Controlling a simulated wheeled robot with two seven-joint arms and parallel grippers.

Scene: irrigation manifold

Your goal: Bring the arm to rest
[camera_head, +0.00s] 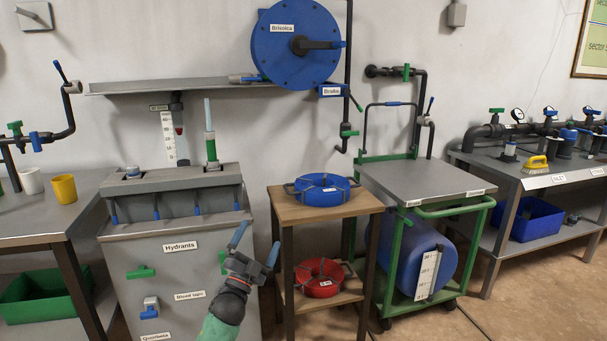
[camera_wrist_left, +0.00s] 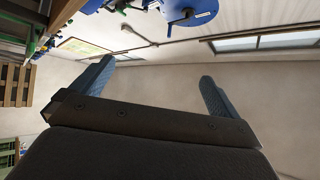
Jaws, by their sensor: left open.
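My left gripper (camera_head: 255,248) is raised in front of the grey hydrants cabinet (camera_head: 215,285) in the head view, its blue fingers pointing up. In the left wrist view the two fingers (camera_wrist_left: 155,85) stand wide apart with nothing between them, against a bare wall. The gripper is open and empty. In the head view it is just left of the small wooden stand (camera_head: 328,208) and looks apart from it. My right gripper shows in neither view.
A blue hose coil (camera_head: 322,190) lies on the wooden stand, a red one (camera_head: 318,277) on its lower shelf. A green cart (camera_head: 425,182) with a blue drum stands to the right. A table with a yellow cup (camera_head: 64,189) is at left. A blue reel (camera_head: 297,42) hangs above.

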